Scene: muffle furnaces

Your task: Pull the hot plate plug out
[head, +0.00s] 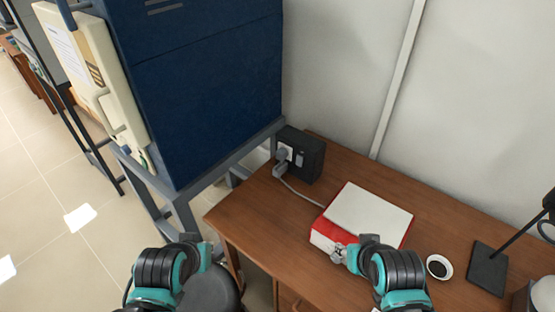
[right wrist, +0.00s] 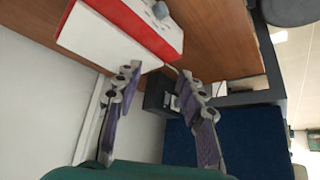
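The hot plate (head: 368,215) is a red box with a white top on the wooden desk. The grey plug (head: 282,155) sits in the socket of a black outlet box (head: 304,153) at the desk's back left. A grey cord (head: 303,193) runs from it towards the hot plate. My right gripper (head: 352,253) is over the front of the hot plate, apart from the plug. The right wrist view shows its two fingers (right wrist: 156,82) spread and empty, with the black box (right wrist: 160,96) beyond. My left gripper (head: 205,254) is left of the desk; its fingers are unclear.
A blue furnace cabinet (head: 205,90) on a grey stand rises left of the outlet box. A small white dish (head: 439,267) and a black stand base (head: 487,270) are on the desk's right. The desk between the hot plate and the left edge is mostly clear.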

